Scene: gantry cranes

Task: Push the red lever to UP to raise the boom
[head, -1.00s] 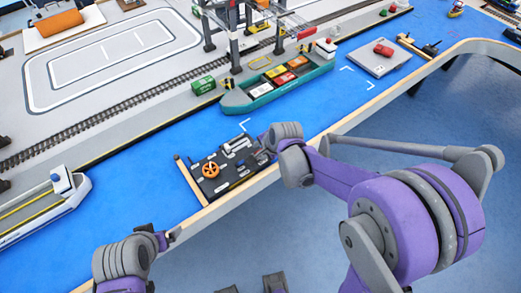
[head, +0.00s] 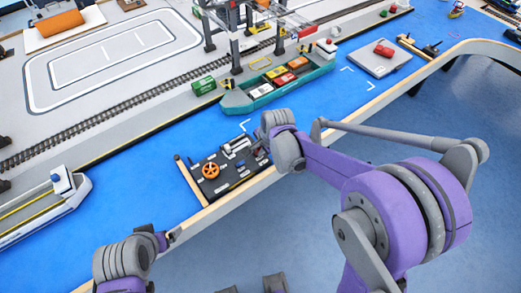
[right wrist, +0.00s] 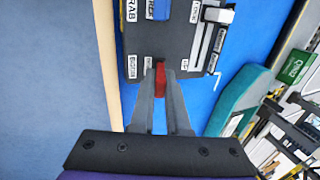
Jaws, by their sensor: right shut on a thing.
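The red lever (right wrist: 160,78) stands on the black control panel (right wrist: 180,40) in the right wrist view. My right gripper (right wrist: 160,96) is shut on it, with one finger on each side. White labels sit on the panel around the lever; I cannot read UP on any of them. In the head view the panel (head: 231,180) lies at the table's near edge, with an orange wheel (head: 210,171) on it. My right gripper (head: 263,150) is at its right end, where my wrist hides the lever. My left gripper (head: 168,237) is at the lower left, apart from the panel, its fingers unclear.
A wooden rail (head: 240,194) runs along the near edge. A green ship (head: 238,103) with containers lies behind the panel, below the gantry crane (head: 240,45). A white ship (head: 38,212) is at the left. A grey pad (head: 381,59) carries a red object.

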